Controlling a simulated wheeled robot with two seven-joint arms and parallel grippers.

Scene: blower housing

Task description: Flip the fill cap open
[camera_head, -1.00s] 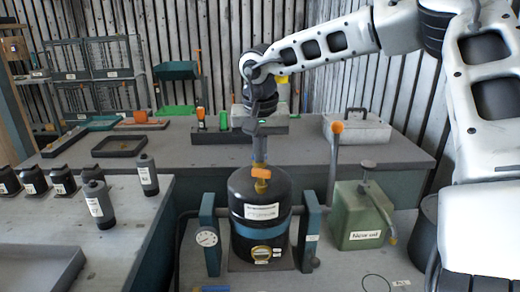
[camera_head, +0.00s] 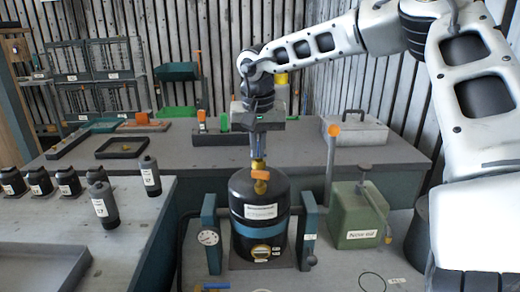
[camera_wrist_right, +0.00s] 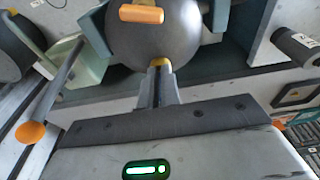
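The black tank (camera_head: 258,195) with a blue band stands upright between two blue posts. On its top is an orange handle (camera_head: 260,174) on a brass stem, with a yellow-brass piece (camera_head: 258,163) just behind it; I cannot tell for sure which is the fill cap. My right gripper (camera_head: 257,156) points down over the tank, fingers close together, tips at the brass piece. In the right wrist view the brass piece (camera_wrist_right: 160,63) shows at the fingertips, and the orange handle (camera_wrist_right: 141,14) lies beyond. Contact is unclear. My left gripper is not in view.
A lever with an orange knob (camera_head: 333,130) rises right of the tank. A green oil can (camera_head: 358,215) stands further right. A gauge (camera_head: 208,237) is on the left post. Black bottles (camera_head: 103,204) stand on the left bench. A grey toolbox (camera_head: 355,131) is behind.

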